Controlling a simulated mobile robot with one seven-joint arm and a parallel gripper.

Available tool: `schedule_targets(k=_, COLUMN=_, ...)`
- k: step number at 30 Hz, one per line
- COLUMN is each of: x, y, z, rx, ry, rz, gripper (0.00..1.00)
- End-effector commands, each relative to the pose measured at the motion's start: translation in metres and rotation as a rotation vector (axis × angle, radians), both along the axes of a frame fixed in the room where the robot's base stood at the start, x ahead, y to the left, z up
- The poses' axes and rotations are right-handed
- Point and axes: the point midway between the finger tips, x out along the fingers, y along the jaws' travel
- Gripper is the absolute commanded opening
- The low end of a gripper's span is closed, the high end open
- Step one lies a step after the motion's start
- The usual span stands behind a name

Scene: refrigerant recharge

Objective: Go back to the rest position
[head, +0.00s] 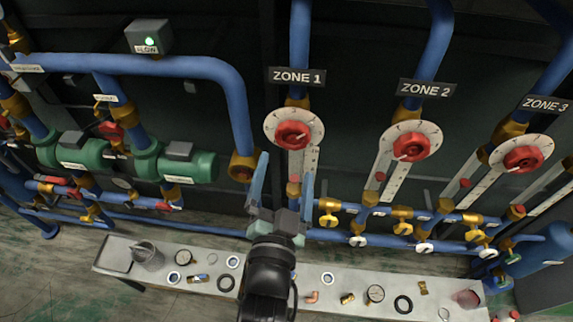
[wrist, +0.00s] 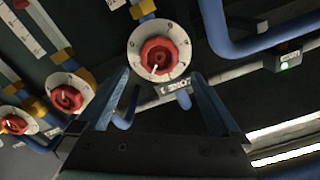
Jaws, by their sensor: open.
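My gripper (head: 284,176) is open, with its two blue-grey fingers pointing up at the pipe wall. In the head view it stands just left of and below the red Zone 1 knob (head: 293,135) on its white dial. In the wrist view the fingers (wrist: 158,95) are spread and nothing is between them near the palm. The Zone 1 knob shows beyond the fingertips in the wrist view (wrist: 157,57). Whether a fingertip touches anything cannot be told.
Red Zone 2 (head: 410,147) and Zone 3 (head: 523,158) knobs are to the right. Green pumps (head: 188,164) are at left. Blue pipes and yellow valves surround my gripper.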

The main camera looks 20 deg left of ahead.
Motion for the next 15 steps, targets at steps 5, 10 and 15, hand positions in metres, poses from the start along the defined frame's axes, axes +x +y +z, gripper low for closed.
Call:
schedule_targets(k=5, x=0.0, y=0.0002, z=-0.0001, rx=0.0, ry=0.0, rz=0.0, gripper=1.0)
schedule_targets(k=10, x=0.0002, y=0.0004, z=-0.0003, rx=0.0, ry=0.001, rz=0.0, gripper=1.0)
schedule_targets(k=15, x=0.0048, y=-0.002, z=0.0088, rx=-0.007, ry=-0.018, rz=-0.004, gripper=1.0)
